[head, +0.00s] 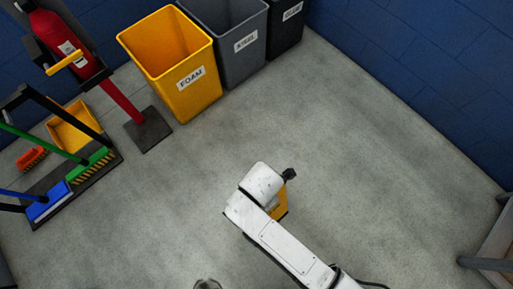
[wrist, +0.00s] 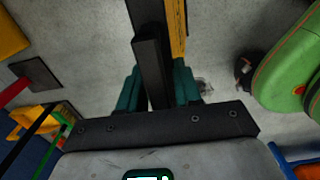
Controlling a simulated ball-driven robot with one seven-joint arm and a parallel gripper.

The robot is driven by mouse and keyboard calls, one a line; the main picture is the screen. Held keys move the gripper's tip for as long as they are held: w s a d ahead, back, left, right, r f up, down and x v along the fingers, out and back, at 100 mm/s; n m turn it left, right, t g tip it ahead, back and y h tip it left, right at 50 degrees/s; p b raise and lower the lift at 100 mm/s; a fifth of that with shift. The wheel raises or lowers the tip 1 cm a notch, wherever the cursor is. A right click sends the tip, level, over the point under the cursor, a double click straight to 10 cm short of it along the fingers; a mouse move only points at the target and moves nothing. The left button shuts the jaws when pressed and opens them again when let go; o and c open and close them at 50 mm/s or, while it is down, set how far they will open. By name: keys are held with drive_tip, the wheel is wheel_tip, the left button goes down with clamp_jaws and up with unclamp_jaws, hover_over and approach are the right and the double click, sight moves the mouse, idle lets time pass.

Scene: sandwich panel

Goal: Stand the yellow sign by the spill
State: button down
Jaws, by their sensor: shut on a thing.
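The yellow sign shows in the wrist view as a narrow yellow strip (wrist: 178,30) beside dark bars, running up from between the teal fingers. My gripper (wrist: 158,90) is shut on it. In the head view, a piece of the yellow sign (head: 280,207) shows under my white arm, which hides the rest and the fingers. A small shiny patch that looks like the spill (head: 207,284) is cut by the bottom edge of the head view. It also shows in the wrist view (wrist: 206,85), just right of the fingers. I cannot tell whether the sign touches the floor.
A yellow FOAM bin (head: 178,75), a grey bin (head: 232,50) and a dark bin stand along the back wall. A red extinguisher (head: 60,40) and a broom rack are at left. A grey frame (head: 488,263) is at lower right. The middle floor is clear.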

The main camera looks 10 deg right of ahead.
drive_tip(key=shift+w+a+f, duration=0.3)
drive_tip(key=shift+a+f, duration=0.2)
drive_tip(key=shift+f, duration=0.15)
drive_tip(key=shift+w+a+f+b, duration=0.1)
drive_tip(key=shift+f+b, duration=0.7)
drive_tip(key=shift+f, duration=0.95)
drive_tip(key=c, duration=0.8)
unclamp_jaws()
wheel_tip(320, 180, up, 12)
drive_tip(key=p, duration=0.4)
